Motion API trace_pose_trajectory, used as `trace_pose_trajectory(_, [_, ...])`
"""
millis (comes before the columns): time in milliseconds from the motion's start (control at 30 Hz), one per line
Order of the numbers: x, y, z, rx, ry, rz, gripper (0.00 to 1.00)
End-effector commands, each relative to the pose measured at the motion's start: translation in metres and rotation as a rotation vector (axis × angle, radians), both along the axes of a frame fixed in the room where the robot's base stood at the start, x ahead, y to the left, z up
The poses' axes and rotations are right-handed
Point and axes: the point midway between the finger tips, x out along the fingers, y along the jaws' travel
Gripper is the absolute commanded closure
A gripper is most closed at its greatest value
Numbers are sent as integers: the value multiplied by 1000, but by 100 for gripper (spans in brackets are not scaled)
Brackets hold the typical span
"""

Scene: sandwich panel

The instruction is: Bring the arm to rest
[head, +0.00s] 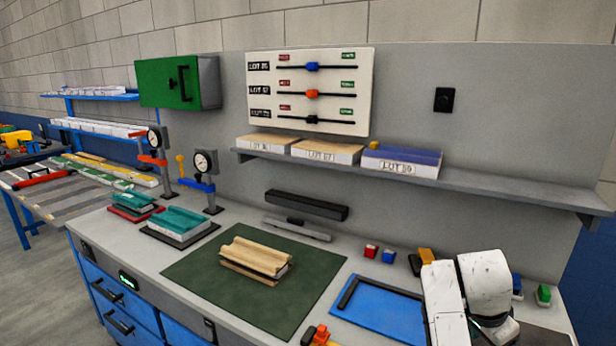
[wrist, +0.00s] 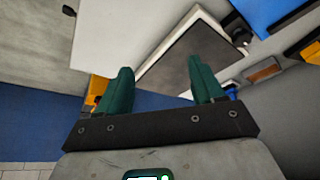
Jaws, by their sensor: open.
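My arm (head: 470,295) shows as white links over the right end of the workbench in the head view; its gripper is hidden there. In the wrist view my gripper (wrist: 162,90) has two green fingers spread wide apart, with nothing between them that they touch. Beyond the fingers are a white surface and a dark grey panel (wrist: 175,75) with a white edge.
A tan sandwich panel (head: 255,258) lies on the dark green mat (head: 210,285). A blue tray (head: 385,312) lies beside my arm. Two dial-gauge stands (head: 207,175) stand at left. A shelf (head: 480,187) with labelled stacks runs along the back wall.

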Motion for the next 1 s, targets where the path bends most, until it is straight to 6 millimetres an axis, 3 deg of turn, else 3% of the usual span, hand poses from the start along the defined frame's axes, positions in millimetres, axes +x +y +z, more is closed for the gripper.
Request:
trace_pose_trajectory(367, [-31,8,-38,10,47,134,33])
trace_pose_trajectory(567, [-63,17,-70,23,89,266,33])
trace_pose_trajectory(767, [-120,35,-112,49,150,484,33])
trace_pose_trajectory(1000, [-209,68,-151,101,216,813,33])
